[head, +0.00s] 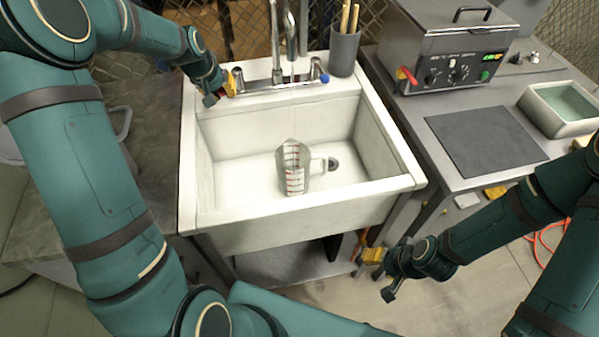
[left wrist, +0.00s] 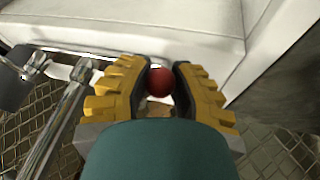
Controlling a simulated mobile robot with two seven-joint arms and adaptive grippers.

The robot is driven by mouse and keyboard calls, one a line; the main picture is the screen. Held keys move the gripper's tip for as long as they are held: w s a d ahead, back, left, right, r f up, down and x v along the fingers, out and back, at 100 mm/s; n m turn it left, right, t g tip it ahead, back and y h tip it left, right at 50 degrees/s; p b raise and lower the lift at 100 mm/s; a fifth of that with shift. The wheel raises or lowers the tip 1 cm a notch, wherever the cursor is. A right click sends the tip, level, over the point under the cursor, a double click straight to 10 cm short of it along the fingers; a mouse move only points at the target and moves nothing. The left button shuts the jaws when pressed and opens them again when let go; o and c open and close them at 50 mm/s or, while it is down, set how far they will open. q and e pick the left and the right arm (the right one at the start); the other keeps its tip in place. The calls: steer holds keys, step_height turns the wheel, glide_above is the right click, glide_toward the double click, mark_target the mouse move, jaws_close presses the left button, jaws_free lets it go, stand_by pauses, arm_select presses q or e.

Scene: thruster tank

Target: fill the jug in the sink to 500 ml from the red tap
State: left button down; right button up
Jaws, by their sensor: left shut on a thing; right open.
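The clear jug (head: 294,168) with red markings stands upright in the white sink (head: 235,232), its handle to the right. I cannot tell its water level. The chrome faucet (head: 288,40) rises at the sink's back edge above the jug. My left gripper (head: 219,92) is at the left end of the faucet. In the left wrist view its yellow fingers (left wrist: 160,85) are shut on the red tap (left wrist: 159,81), a round red knob. The blue tap (head: 324,78) is at the right end. My right gripper (head: 374,264) is open and empty, in front of the sink's right corner.
A grey cup with wooden sticks (head: 344,50) stands behind the sink's back right. On the right bench are a metal tank with dials (head: 446,45), a dark mat (head: 486,140) and a tray of greenish liquid (head: 560,105). The sink basin around the jug is clear.

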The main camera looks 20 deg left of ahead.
arm_select(q)
steer(key=shift+w+a+r, duration=0.1)
steer(key=shift+w+a, duration=0.05)
steer(key=shift+a, duration=0.55)
steer(key=shift+w+a+r, duration=0.15)
steer(key=shift+a, duration=0.55)
steer(key=shift+w+a+r, duration=0.1)
steer(key=shift+w+a, duration=0.05)
steer(key=shift+a, duration=0.55)
steer(key=shift+s+d+f, duration=0.1)
steer(key=shift+s+f, duration=0.25)
steer(key=shift+f, duration=0.15)
stand_by(1.8)
steer(key=d, duration=0.3)
steer(key=shift+s+d, duration=0.1)
steer(key=shift+d, duration=0.25)
steer(key=shift+d+r, duration=0.15)
steer(key=shift+d, duration=0.15)
steer(key=shift+w+r, duration=0.1)
steer(key=shift+w, duration=0.15)
